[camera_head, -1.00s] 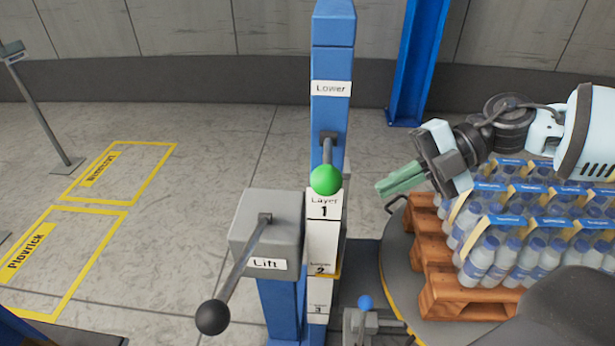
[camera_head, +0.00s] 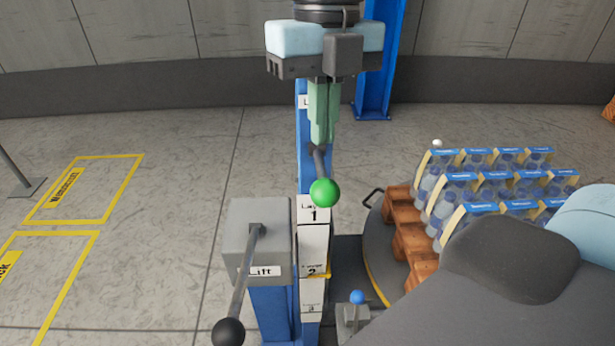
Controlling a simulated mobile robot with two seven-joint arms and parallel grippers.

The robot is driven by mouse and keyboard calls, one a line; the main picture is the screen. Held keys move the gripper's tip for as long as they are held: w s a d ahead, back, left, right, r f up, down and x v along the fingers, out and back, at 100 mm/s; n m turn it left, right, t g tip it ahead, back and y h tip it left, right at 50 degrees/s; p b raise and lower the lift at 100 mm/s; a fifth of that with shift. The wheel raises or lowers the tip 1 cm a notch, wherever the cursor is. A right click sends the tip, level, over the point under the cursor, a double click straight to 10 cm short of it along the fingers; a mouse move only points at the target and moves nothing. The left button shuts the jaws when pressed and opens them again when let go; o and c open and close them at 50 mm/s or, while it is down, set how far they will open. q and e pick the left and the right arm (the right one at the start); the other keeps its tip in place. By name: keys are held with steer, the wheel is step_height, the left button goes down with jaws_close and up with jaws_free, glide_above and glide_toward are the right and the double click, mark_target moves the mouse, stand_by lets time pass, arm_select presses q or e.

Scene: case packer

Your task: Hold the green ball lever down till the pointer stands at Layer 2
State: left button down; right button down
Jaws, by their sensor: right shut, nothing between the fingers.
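The green ball lever (camera_head: 325,192) sticks out from the blue post, its ball in front of the top of the layer scale (camera_head: 313,240) at Layer 1. A yellow pointer (camera_head: 327,272) shows at the Layer 2 mark, low on the scale. My right gripper (camera_head: 321,142) is shut and empty, its green fingers pointing down just above the lever's grey rod. I cannot tell whether the fingertips touch the rod. The gripper hides most of the label on the post. My left gripper is not in view.
A grey Lift box with a black ball lever (camera_head: 229,332) stands left of the scale. A small blue ball lever (camera_head: 357,297) is low in front. A pallet (camera_head: 403,225) of bottle packs is on the right. Yellow floor markings lie on the left.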

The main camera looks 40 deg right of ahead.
mark_target(324, 179)
steer(key=shift+a+r+h, duration=0.25)
steer(key=shift+r+h, duration=0.15)
steer(key=shift+r, duration=0.05)
steer(key=shift+s, duration=0.2)
steer(key=shift+f, duration=0.15)
steer(key=f, duration=0.5)
steer(key=shift+s+f+b, duration=0.1)
steer(key=shift+s+b, duration=0.15)
steer(key=shift+b, duration=0.15)
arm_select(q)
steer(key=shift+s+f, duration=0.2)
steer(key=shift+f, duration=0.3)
arm_select(e)
steer(key=shift+s+f, duration=0.1)
steer(key=shift+f, duration=0.65)
